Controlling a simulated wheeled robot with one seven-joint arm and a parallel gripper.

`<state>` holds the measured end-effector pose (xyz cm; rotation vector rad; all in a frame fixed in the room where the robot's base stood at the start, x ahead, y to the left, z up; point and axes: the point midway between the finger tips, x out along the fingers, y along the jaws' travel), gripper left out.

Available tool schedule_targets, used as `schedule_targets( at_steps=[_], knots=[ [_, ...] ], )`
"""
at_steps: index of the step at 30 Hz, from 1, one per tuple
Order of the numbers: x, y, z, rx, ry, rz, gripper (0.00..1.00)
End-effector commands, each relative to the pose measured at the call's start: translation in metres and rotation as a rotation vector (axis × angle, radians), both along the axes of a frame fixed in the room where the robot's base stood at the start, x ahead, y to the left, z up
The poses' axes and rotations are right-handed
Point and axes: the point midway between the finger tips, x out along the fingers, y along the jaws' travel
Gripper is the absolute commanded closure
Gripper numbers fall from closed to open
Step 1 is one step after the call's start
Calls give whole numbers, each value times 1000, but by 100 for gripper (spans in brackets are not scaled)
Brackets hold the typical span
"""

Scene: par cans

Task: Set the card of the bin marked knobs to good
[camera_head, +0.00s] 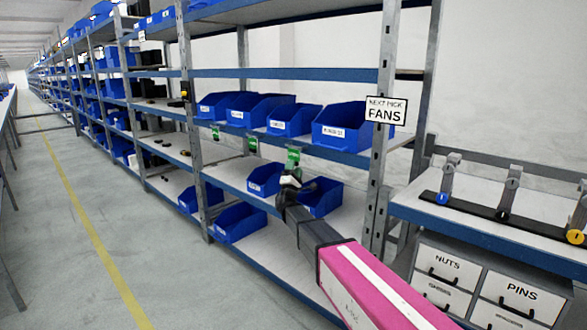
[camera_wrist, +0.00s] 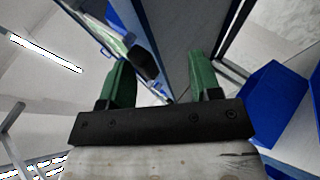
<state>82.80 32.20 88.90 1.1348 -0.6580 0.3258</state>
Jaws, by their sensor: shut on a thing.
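Several blue bins stand on the middle shelf, with small white labels too blurred to read, so I cannot tell which is marked knobs. Green cards hang from that shelf's front edge: a left one (camera_head: 215,132), a middle one (camera_head: 252,144) and a right one (camera_head: 293,154). My gripper (camera_head: 291,174) is at the right card, below the large right-hand bin (camera_head: 350,124) and its neighbour (camera_head: 292,119). In the wrist view my gripper's green fingers (camera_wrist: 160,84) stand apart, with a dark piece (camera_wrist: 143,62) and a pale green-white strip (camera_wrist: 112,38) by the left finger. The card's face is not readable.
The blue shelf edge (camera_head: 283,144) runs just above my gripper. Lower bins (camera_head: 264,179) stand behind it. A rack post carries a sign (camera_head: 386,110) reading NEXT PICK FANS. Right is a bench (camera_head: 470,229) with drawers marked NUTS and PINS. The left aisle floor is free.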

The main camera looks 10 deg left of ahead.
Motion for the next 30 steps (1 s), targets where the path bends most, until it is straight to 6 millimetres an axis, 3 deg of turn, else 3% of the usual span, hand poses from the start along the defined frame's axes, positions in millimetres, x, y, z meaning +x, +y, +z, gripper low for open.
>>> schedule_targets(
  at_steps=[6, 13, 19, 30],
  knots=[
    [-36, 1, -30, 0, 9, 1, 57],
    [-65, 7, -53, -7, 4, 3, 57],
    [-76, 10, -60, -9, 1, 3, 57],
    [-77, 11, -61, -10, 0, 3, 57]
  ],
)
